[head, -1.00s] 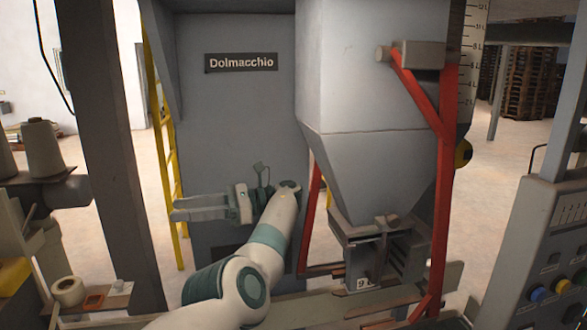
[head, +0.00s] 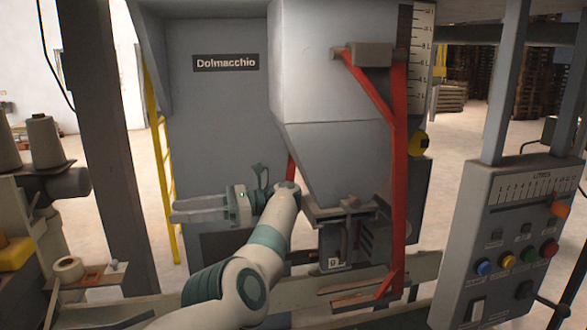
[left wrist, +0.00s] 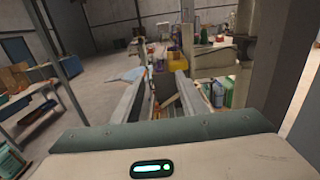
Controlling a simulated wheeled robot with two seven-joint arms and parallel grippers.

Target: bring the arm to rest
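My left arm (head: 232,285) reaches in from the bottom of the head view, bent at the elbow. Its gripper (head: 178,211) points left in front of the grey machine wall. In the left wrist view two long fingers (left wrist: 160,78) stand apart with a gap between them. The gripper is open and I see nothing held in it. It hangs left of the filler spout (head: 350,235), apart from it. My right gripper is in neither view.
A grey hopper (head: 335,140) with a red frame (head: 398,170) stands right of the arm. A control panel (head: 525,235) with coloured buttons is at the right. Thread cones (head: 45,143) stand at the left. A rail (head: 430,268) runs below the spout.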

